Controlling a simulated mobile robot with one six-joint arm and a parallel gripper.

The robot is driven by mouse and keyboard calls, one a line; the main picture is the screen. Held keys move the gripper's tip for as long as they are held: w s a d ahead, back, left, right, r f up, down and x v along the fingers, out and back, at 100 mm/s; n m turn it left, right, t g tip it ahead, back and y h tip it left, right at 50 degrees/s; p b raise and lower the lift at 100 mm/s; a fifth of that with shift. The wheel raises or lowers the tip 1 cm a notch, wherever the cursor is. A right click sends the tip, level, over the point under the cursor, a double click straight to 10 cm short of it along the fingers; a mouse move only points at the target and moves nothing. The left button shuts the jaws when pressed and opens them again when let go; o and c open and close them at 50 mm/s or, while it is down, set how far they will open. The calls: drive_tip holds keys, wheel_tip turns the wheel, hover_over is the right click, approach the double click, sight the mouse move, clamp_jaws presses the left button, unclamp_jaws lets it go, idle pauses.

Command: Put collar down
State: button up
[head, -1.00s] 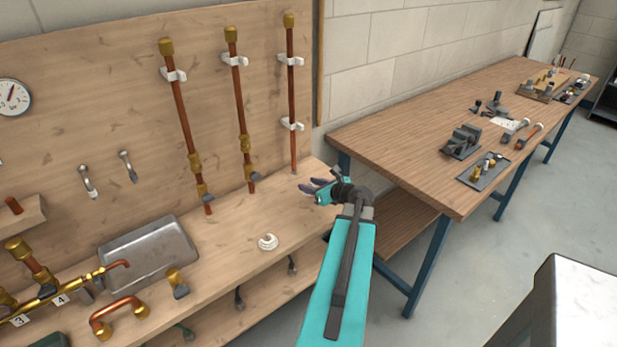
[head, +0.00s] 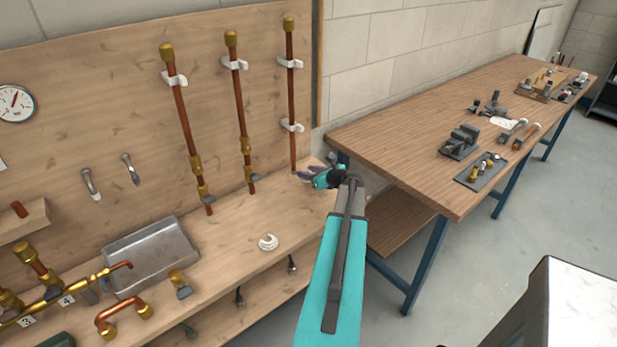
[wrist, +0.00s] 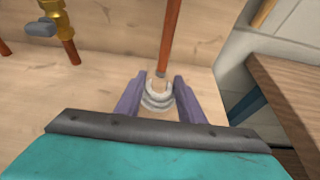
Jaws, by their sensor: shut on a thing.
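My gripper (head: 305,175) is low over the right end of the wooden bench, by the foot of the rightmost copper pipe (head: 291,90). In the wrist view its two purple fingers (wrist: 159,84) are shut on a pale, C-shaped collar (wrist: 157,103). The collar lies between the fingers, close to the lower end of the copper pipe (wrist: 172,35). I cannot tell whether it touches the bench. In the head view the held collar is hidden. Another white C-shaped piece (head: 268,243) lies on the bench, left of my gripper.
Two more copper pipes with brass fittings (head: 195,165) stand on the board to the left. A grey tray (head: 150,252) and brass pipework sit at the bench's left. A second wooden table (head: 400,130) stands close to my arm's right. Bench between tray and gripper is mostly clear.

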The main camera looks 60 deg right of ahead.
sight(309, 184)
drive_tip(key=shift+d, duration=0.1)
idle(0.3)
drive_tip(key=shift+w+d, duration=0.35)
drive_tip(key=shift+d, duration=0.05)
drive_tip(key=shift+s+a+f+p, duration=0.15)
drive_tip(key=shift+f+p, duration=0.6)
drive_tip(key=shift+f, duration=1.05)
drive_tip(key=o, duration=1.4)
drive_tip(key=shift+s, duration=0.1)
drive_tip(key=shift+b+v, duration=1.4)
drive_tip(key=shift+v, duration=4.5)
